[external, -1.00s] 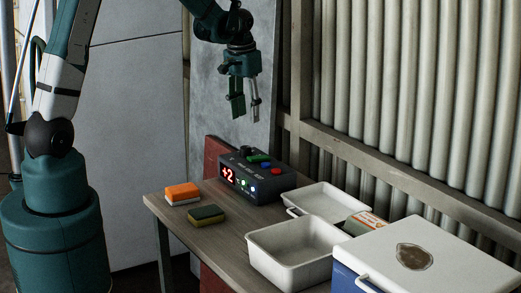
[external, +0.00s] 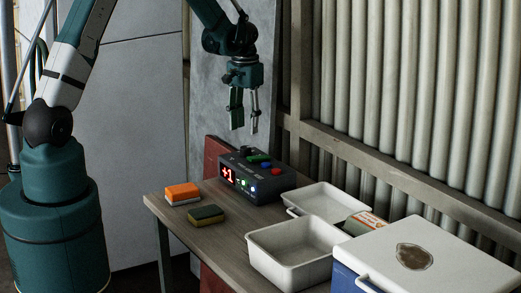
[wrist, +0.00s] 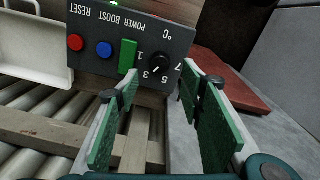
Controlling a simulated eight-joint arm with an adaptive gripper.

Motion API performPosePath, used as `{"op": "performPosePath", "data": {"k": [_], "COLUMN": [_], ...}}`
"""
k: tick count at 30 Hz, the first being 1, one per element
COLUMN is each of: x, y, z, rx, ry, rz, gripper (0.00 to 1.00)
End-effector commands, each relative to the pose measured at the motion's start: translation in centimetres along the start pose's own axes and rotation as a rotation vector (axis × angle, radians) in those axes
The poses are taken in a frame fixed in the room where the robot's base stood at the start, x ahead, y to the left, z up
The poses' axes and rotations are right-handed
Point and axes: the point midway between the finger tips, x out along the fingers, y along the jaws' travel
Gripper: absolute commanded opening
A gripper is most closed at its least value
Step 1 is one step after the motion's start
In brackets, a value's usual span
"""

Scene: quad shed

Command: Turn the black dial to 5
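The black dial (external: 245,150) sits on top of a dark control box (external: 262,188) on the table. In the wrist view the dial (wrist: 158,62) appears upside down beside printed numbers 1, 3, 5 and 7; I cannot clearly read where its pointer stands. The box's red display (external: 227,176) reads +1. My gripper (external: 244,126) hangs above the box near the dial, fingers pointing down. It is open and empty, and the fingertips are apart from the dial. In the wrist view the green-padded fingers (wrist: 160,92) stand wide apart.
The box also has a green switch (wrist: 127,57), a blue button (wrist: 104,49) and a red button (wrist: 75,43). Orange (external: 182,194) and dark green (external: 206,215) sponges lie at the table's left. Two white trays (external: 290,252) and a cooler (external: 425,260) stand to the right.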

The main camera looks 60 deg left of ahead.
Motion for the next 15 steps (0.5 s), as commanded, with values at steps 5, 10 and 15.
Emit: {"op": "performPosePath", "data": {"k": [5, 10, 15], "x": [0.2, 1.0, 2.4], "y": [0.0, 0.0, 0.0], "z": [0.0, 0.0, 0.0], "rx": [0.0, 0.0, 0.0], "ry": [0.0, 0.0, 0.0], "rz": [0.0, 0.0, 0.0], "gripper": [0.39, 0.39, 0.39]}}
